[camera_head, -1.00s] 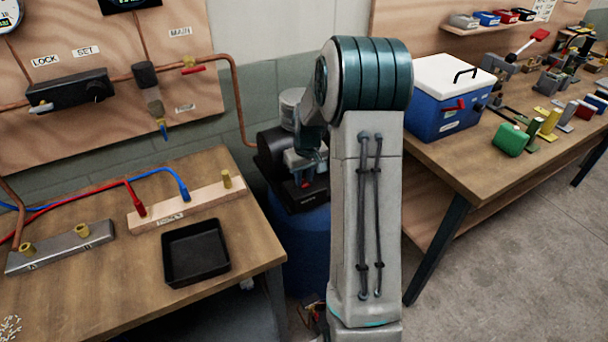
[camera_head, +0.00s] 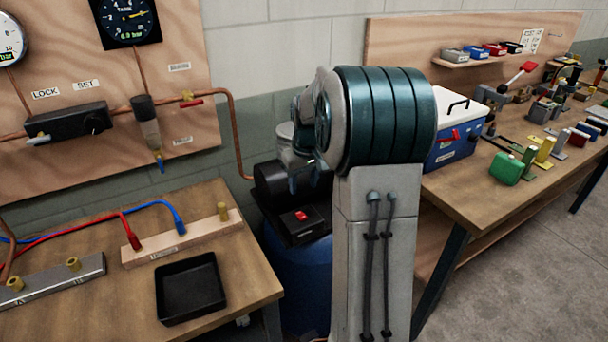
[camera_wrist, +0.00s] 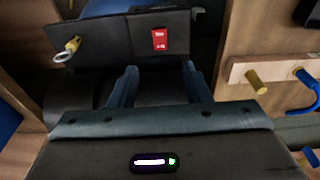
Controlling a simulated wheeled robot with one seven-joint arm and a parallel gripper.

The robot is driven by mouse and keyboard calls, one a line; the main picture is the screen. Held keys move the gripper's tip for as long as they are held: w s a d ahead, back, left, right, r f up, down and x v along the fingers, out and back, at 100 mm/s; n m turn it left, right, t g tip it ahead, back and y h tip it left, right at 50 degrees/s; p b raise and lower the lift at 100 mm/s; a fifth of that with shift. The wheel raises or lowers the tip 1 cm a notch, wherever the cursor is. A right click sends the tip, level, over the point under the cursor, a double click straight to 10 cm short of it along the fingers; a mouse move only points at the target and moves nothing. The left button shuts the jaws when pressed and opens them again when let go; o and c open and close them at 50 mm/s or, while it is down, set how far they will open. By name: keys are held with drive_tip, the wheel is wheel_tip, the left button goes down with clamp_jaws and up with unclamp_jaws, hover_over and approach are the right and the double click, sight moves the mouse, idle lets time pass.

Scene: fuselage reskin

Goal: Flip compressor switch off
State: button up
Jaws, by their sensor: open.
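The compressor has a blue tank (camera_head: 290,275) and a black top unit, standing between the two benches. Its red switch (camera_head: 301,216) sits on a black box (camera_head: 290,228) and is unobstructed in the head view. In the wrist view the red switch (camera_wrist: 160,39) is on a dark panel (camera_wrist: 105,40), beyond the fingertips and roughly between them. Which way it is tipped I cannot tell. My gripper (camera_wrist: 160,72) is open and empty, its two fingers apart, with no visible contact with the switch. In the head view my arm hides most of the gripper.
A yellow-tipped piece with a ring (camera_wrist: 68,48) is on the panel left of the switch. The left bench holds a black tray (camera_head: 189,289) and a wooden strip (camera_head: 185,238) with hoses. A blue cooler (camera_head: 447,150) stands on the right bench. A copper pipe (camera_head: 236,130) runs down the wall.

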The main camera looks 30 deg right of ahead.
drive_tip(key=r, duration=0.3)
drive_tip(key=shift+s+r, duration=0.2)
drive_tip(key=shift+r, duration=0.05)
idle(0.4)
drive_tip(key=s+a, duration=0.8)
drive_tip(key=s, duration=0.4)
drive_tip(key=s+a+t, duration=0.1)
drive_tip(key=s+a, duration=0.7)
drive_tip(key=s, duration=0.4)
